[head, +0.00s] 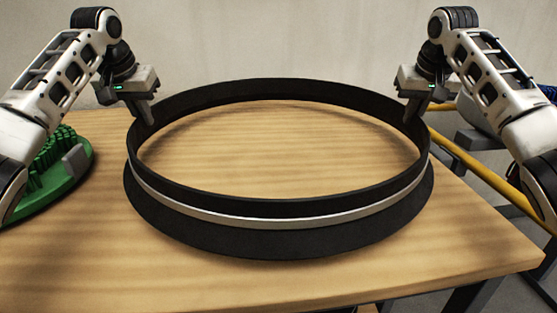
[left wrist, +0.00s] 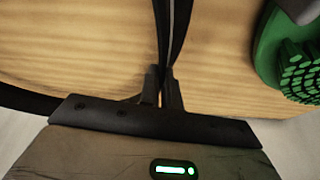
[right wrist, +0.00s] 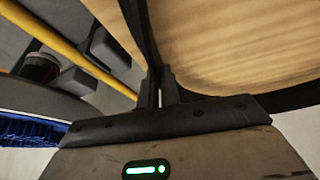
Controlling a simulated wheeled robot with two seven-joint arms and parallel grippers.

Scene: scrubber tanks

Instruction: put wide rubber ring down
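The wide rubber ring (head: 280,238) is a large black hoop with a light grey band around its outside. In the head view it is at the middle of the wooden table (head: 90,265), lying level; I cannot tell whether it touches the tabletop. My left gripper (head: 148,112) is at the ring's left side, and the left wrist view shows its fingers (left wrist: 162,88) closed on the ring's wall. My right gripper (head: 412,108) is at the ring's right side, and the right wrist view shows its fingers (right wrist: 161,88) closed on the wall there.
A green disc brush (head: 55,165) with bristles up lies at the table's left. Beyond the table's right edge are a yellow rail (head: 480,172) and a blue brush (right wrist: 28,130). Bare tabletop shows in front of the ring and inside it.

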